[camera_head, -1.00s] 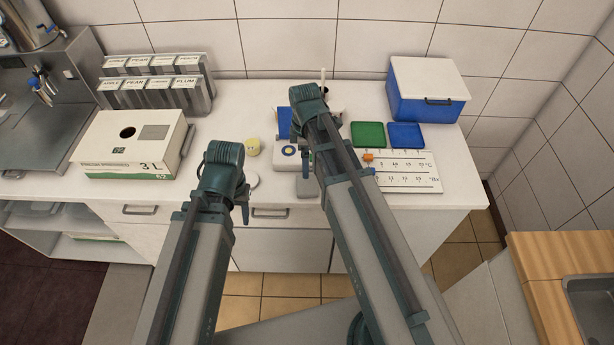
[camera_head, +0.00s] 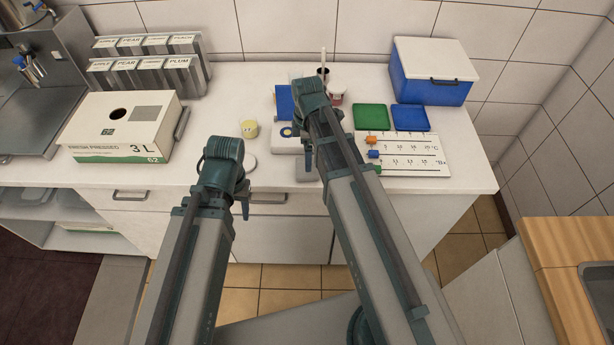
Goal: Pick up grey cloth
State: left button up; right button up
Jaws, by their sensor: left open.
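A small grey piece (camera_head: 305,172) lies at the counter's front edge, mostly hidden behind my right arm; it may be the grey cloth, but I cannot tell for sure. My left gripper (camera_head: 245,207) hangs in front of the counter's front edge, left of this piece and apart from it. It is open and seems empty. My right gripper (camera_head: 308,160) points down close to the grey piece. Its fingers are too small and covered to show whether they are open or whether they touch it.
Labelled dispensers (camera_head: 150,70) stand at the back left.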

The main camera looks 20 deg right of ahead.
pick_arm(q)
jog(key=shift+f, duration=0.55)
pick_arm(e)
jog(key=shift+f, duration=0.5)
pick_arm(q)
jog(key=shift+f, duration=0.1)
pick_arm(e)
jog(key=shift+f, duration=0.1)
notch_tip(320, 180, down, 5)
jog(key=b, duration=0.5)
jog(key=shift+w+f+b, duration=0.1)
jog(key=shift+w+b, duration=0.05)
jog(key=shift+b, duration=0.15)
pick_arm(q)
notch_tip(320, 180, down, 5)
pick_arm(e)
jog(key=c, duration=1)
jog(key=shift+r, duration=0.25)
